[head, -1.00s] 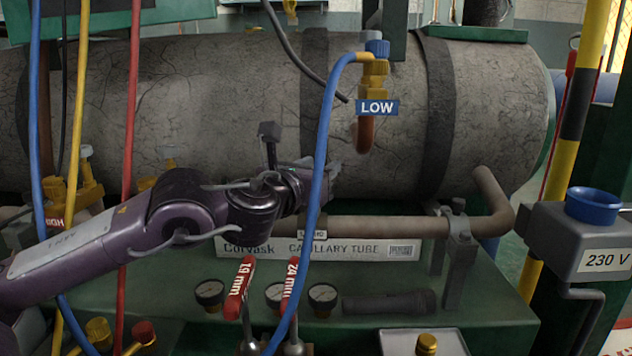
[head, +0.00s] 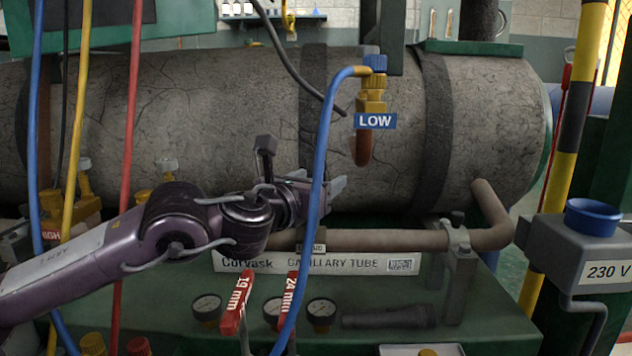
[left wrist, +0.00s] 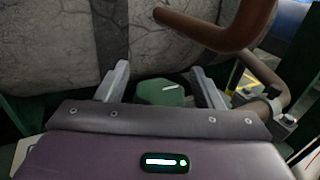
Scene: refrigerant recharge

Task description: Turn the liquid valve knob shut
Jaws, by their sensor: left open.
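A green knob with a white mark (left wrist: 160,92) shows in the left wrist view, between the two grey fingers of my left gripper (left wrist: 160,72). The fingers are open, with a visible gap on each side of the knob. In the head view my left gripper (head: 328,188) is in front of the large grey tank, above the brown pipe and partly behind the blue hose. The knob cannot be made out in the head view. My right gripper is not in view.
A blue hose (head: 318,170) hangs across my left gripper. A brass LOW valve (head: 371,95) stands above and to the right. The brown pipe (head: 390,240) runs below. Red-handled wrenches (head: 236,302) and gauges (head: 322,312) are in front.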

